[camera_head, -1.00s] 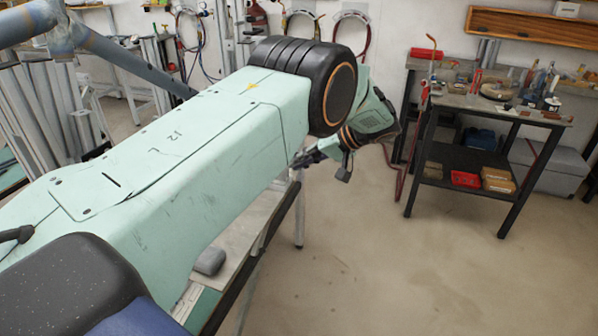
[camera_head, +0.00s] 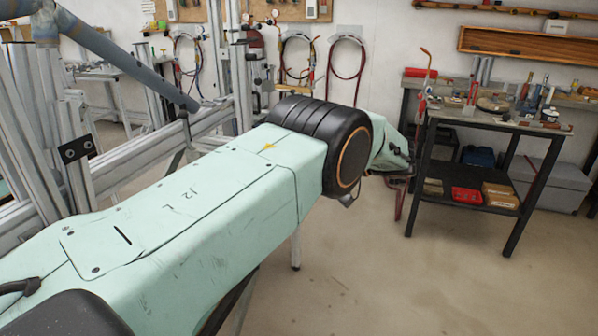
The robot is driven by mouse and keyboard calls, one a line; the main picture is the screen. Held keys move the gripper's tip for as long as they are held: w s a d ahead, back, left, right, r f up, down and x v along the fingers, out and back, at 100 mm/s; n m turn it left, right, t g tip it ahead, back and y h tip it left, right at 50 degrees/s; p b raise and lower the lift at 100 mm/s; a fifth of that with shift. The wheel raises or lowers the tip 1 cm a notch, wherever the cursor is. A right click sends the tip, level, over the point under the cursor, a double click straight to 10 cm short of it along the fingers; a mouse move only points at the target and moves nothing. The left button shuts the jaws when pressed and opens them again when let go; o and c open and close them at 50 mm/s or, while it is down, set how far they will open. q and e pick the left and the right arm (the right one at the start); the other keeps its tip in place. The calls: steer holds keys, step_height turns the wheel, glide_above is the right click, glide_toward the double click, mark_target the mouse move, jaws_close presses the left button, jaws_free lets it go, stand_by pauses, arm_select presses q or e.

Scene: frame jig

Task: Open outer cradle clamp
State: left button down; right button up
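A blue-grey frame tube (camera_head: 125,65) slopes down from the upper left over the aluminium jig (camera_head: 140,160). A dark upright piece (camera_head: 186,130) stands at the tube's lower end; I cannot tell whether it is the outer cradle clamp or whether it is open. A black plate with two holes (camera_head: 76,149) is fixed on the jig's near post. My mint-green arm comes in from the lower left and crosses the middle, in front of the jig's lower part. Its gripper fingers are hidden behind the black joint. My other gripper is out of view.
A dark tool cart (camera_head: 480,125) with tools on top and a red bin (camera_head: 466,195) below stands at the right. A grey chest (camera_head: 550,180) is behind it. Coiled hoses (camera_head: 347,72) hang on the back wall. The floor at the lower right is clear.

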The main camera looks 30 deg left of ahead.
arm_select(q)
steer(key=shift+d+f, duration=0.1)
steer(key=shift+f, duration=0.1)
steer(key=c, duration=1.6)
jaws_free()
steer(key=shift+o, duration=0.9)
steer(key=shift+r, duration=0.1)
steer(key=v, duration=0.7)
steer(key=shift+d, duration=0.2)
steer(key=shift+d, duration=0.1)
